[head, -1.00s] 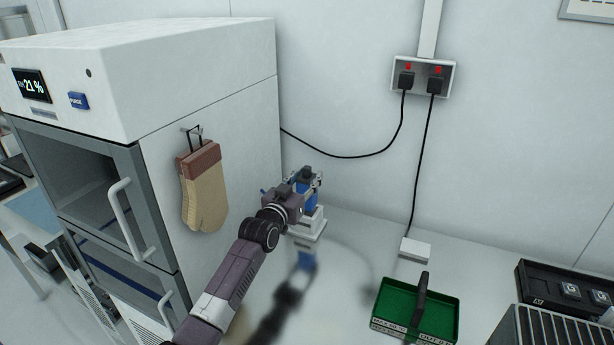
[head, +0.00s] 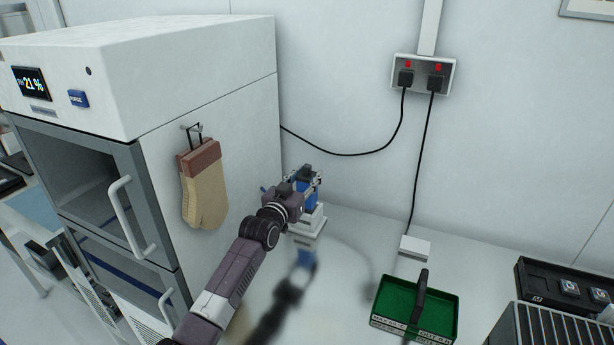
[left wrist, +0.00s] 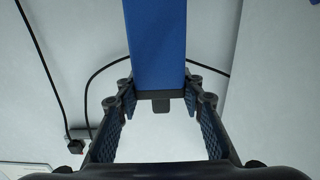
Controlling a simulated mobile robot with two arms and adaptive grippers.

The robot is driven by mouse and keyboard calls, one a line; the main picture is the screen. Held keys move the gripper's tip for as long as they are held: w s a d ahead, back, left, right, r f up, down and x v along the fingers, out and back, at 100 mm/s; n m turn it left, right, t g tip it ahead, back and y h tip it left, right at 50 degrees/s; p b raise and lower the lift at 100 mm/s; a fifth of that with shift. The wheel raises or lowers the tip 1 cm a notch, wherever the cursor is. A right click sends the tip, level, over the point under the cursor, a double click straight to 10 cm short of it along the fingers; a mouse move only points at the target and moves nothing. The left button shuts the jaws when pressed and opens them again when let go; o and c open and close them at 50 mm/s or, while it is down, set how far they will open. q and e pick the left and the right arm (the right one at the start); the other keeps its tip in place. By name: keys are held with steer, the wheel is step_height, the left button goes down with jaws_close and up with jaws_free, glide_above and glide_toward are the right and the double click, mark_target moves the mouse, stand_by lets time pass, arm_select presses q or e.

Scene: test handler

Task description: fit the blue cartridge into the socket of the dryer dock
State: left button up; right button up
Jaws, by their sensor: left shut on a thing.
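My left gripper (head: 311,179) is shut on the blue cartridge (head: 304,201), at the right of the cabinet. The cartridge is upright above a white stepped base, which looks like the dryer dock (head: 309,222). The gripper hides part of the cartridge and the socket, so I cannot tell whether the cartridge's lower end is in it or just above it. In the left wrist view the blue cartridge (left wrist: 156,42) with its dark end piece is between the two fingers (left wrist: 160,104). My right gripper is not in view.
A white cabinet (head: 170,75) with an oven mitt (head: 203,190) on its side stands close at the left. A green tray (head: 390,312) lies at the lower right, beside a black case (head: 545,285) and a grey finned box (head: 545,330). Cables (head: 345,154) hang on the back wall.

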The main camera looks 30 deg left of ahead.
arm_select(q)
steer(key=shift+r, duration=0.1)
stand_by(0.9)
steer(key=shift+f+b, duration=0.75)
steer(key=shift+f, duration=0.65)
steer(key=shift+f+b, duration=1.55)
steer(key=shift+f, duration=0.65)
steer(key=o, duration=1.4)
steer(key=shift+s, duration=0.15)
steer(key=shift+s+d, duration=0.2)
steer(key=shift+s, duration=2.75)
steer(key=shift+s+d, duration=0.15)
steer(key=shift+s, duration=2.75)
